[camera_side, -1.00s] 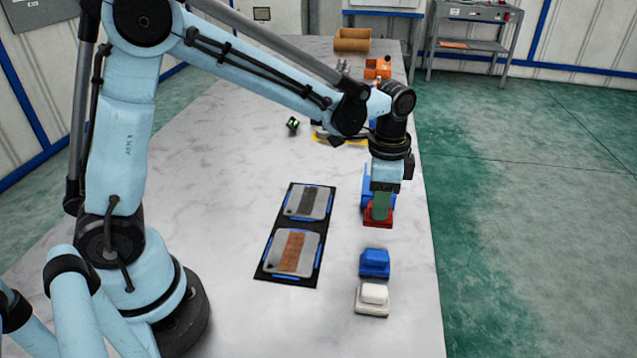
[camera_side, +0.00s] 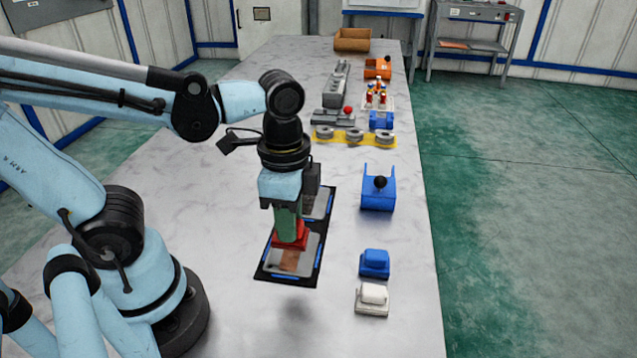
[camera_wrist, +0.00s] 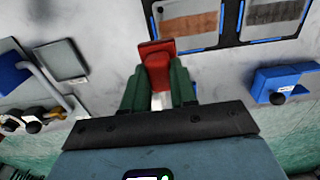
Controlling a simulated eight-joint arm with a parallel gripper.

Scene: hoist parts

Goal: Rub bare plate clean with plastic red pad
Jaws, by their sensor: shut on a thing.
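My gripper (camera_side: 287,222), with green fingers, is shut on the red pad (camera_side: 292,240). In the side view the pad overlaps the nearer plate (camera_side: 309,254), which has a rust-brown strip. In the wrist view the pad (camera_wrist: 155,55) appears beside the black tray (camera_wrist: 231,22), with the brown-strip plate (camera_wrist: 172,24) beyond it. A soft shadow lies on the table in front of the tray, so the pad seems raised, not touching. The farther plate (camera_side: 314,207) is partly hidden by my gripper; in the wrist view its strip is dark grey (camera_wrist: 275,12).
A blue pad (camera_side: 374,263) and a white pad (camera_side: 372,299) stand right of the tray. A blue holder (camera_side: 379,195) with a black knob stands behind them. Several hoist parts (camera_side: 353,137) and a brown box (camera_side: 352,39) are farther back. The front table is clear.

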